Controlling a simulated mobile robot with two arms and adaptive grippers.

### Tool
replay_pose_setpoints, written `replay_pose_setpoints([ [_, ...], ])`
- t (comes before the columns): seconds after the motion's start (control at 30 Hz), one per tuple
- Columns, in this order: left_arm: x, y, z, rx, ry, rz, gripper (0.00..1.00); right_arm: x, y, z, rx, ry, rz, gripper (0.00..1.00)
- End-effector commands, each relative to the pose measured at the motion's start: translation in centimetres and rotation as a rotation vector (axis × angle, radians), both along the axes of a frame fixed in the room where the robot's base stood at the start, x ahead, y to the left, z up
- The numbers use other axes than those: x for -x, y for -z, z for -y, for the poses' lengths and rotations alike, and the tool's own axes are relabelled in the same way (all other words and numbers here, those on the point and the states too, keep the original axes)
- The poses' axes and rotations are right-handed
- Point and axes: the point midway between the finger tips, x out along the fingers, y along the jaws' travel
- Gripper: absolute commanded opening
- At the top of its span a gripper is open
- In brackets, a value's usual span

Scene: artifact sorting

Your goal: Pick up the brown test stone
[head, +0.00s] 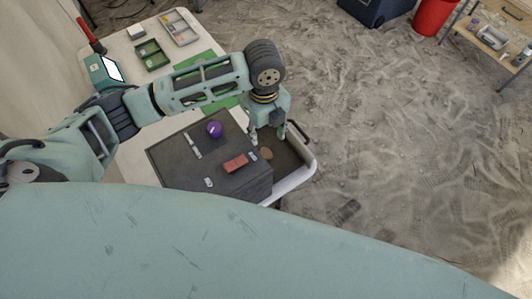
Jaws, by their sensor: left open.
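The brown test stone (266,153) is a small rounded brown lump near the right edge of the dark grey block (180,170). My left gripper (268,139) points down just above and behind the stone, with its fingers apart and nothing between them that I can see. Whether the fingers touch the stone cannot be told from here. My right gripper is not in view.
A purple ball (214,129), a red brick (235,163) and small grey pieces lie on the dark surface. A white-rimmed tray (300,172) adjoins on the right. A green tray (151,54) and a divided grey tray (179,28) stand farther back on the table.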

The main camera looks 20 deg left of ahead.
Motion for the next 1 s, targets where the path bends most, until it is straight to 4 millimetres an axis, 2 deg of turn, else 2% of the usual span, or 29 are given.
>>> replay_pose_setpoints([
  [0.1, 0.1, 2.5, 0.0, -0.001, -0.002, -0.003, 0.43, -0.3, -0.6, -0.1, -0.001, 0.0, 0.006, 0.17],
  [0.2, 0.1, 4.1, 0.0, -0.002, -0.001, -0.002, 0.43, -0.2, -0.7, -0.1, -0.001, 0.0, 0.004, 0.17],
  [0.47, 0.0, 6.2, 0.0, -0.001, 0.0, -0.001, 0.43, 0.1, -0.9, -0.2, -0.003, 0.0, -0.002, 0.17],
  [0.8, 0.1, 11.2, 0.0, -0.001, -0.001, -0.002, 0.43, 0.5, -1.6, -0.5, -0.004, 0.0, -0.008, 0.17],
  [1.0, 0.0, 12.0, -0.1, -0.002, 0.0, 0.001, 0.43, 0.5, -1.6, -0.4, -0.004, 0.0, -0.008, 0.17],
])
